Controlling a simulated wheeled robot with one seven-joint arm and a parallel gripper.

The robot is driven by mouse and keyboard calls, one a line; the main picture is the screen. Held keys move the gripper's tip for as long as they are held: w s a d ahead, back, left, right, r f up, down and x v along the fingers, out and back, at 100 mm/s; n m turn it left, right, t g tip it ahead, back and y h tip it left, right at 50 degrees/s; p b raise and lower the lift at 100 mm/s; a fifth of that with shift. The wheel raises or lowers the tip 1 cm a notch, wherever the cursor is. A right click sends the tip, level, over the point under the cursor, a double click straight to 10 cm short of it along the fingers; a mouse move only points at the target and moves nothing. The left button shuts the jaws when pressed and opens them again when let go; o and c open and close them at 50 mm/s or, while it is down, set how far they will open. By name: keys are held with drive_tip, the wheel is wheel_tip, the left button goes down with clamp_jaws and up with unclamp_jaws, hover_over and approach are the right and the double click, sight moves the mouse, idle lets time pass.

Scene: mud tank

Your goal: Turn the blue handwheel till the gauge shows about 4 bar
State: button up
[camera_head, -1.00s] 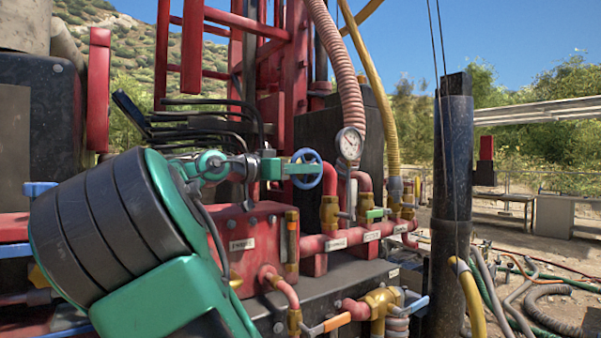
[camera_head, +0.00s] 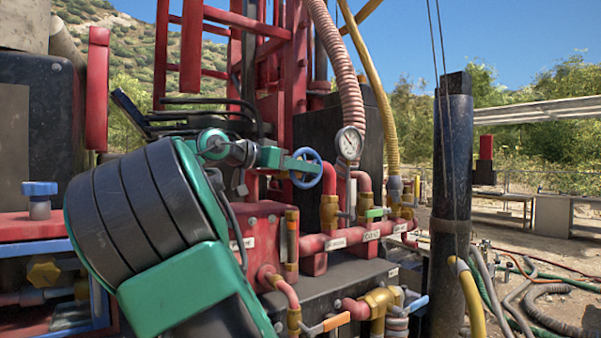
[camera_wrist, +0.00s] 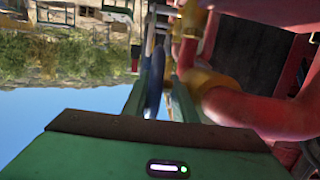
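The blue handwheel (camera_head: 305,168) stands upright on the red pipework, in the middle of the head view. My gripper (camera_head: 289,161) reaches it from the left, its fingers across the wheel. In the wrist view the handwheel (camera_wrist: 153,82) is edge-on between the two green fingers of my gripper (camera_wrist: 158,92). They lie close on both sides and look shut on it; the exact contact is hard to see. The round white gauge (camera_head: 350,143) is just right of and above the wheel. Its face is in view, but its scale is too small to read.
Red pipes with brass valves (camera_head: 329,212) lie below and right of the wheel. A ribbed hose (camera_head: 340,75) hangs above the gauge. A dark vertical post (camera_head: 452,170) stands farther right. Hoses (camera_head: 545,305) lie on the ground beyond it.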

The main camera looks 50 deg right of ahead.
drive_tip(key=shift+s, duration=0.1)
drive_tip(key=v, duration=1)
drive_tip(key=shift+w+a, duration=0.3)
drive_tip(key=shift+a, duration=0.05)
